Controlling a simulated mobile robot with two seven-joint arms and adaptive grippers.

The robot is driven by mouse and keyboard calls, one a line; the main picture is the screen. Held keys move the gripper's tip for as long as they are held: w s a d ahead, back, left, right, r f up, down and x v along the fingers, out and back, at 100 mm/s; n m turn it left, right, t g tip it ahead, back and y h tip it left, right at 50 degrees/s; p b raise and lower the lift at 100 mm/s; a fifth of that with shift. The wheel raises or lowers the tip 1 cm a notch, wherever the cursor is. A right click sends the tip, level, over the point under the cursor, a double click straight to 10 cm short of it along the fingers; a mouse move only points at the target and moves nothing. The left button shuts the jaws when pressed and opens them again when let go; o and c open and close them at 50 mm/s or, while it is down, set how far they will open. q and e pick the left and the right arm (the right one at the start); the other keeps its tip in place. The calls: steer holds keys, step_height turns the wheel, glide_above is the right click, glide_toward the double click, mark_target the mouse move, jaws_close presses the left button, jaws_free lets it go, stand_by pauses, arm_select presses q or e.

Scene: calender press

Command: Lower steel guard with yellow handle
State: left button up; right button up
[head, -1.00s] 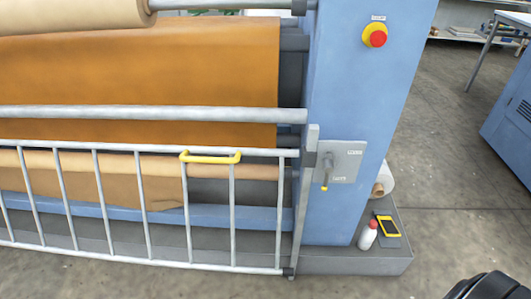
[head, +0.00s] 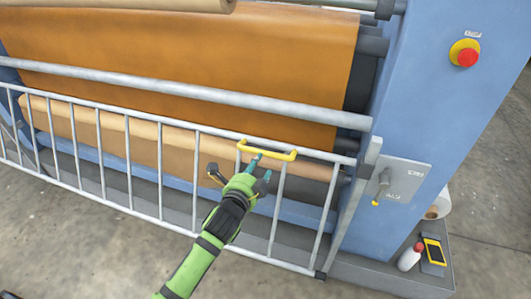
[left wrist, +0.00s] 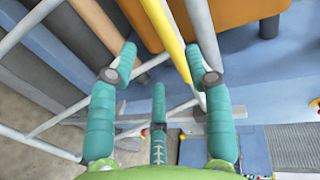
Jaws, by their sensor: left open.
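The steel guard (head: 128,146) is a frame of grey bars across the front of the press, below a thick grey rail. Its yellow handle (head: 268,150) sits on the top bar near the right end. My left gripper (head: 261,166) is open just in front of and below the handle in the head view. In the left wrist view the handle (left wrist: 166,38) runs between the two teal front fingers of the gripper (left wrist: 161,64), nearer the right one. I cannot tell whether a finger touches it. My right gripper is out of view.
A grey lever plate (head: 400,183) and a red stop button (head: 466,54) are on the blue side frame (head: 425,110). A white bottle (head: 409,257) and a yellow device (head: 434,250) rest on the base at right. The floor in front is clear.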

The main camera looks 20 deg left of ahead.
mark_target(266, 155)
arm_select(q)
steer(key=shift+r+x, duration=0.15)
steer(key=shift+x, duration=1.6)
steer(key=shift+r+x, duration=0.2)
steer(key=shift+x, duration=1.55)
steer(key=shift+w, duration=0.1)
jaws_close()
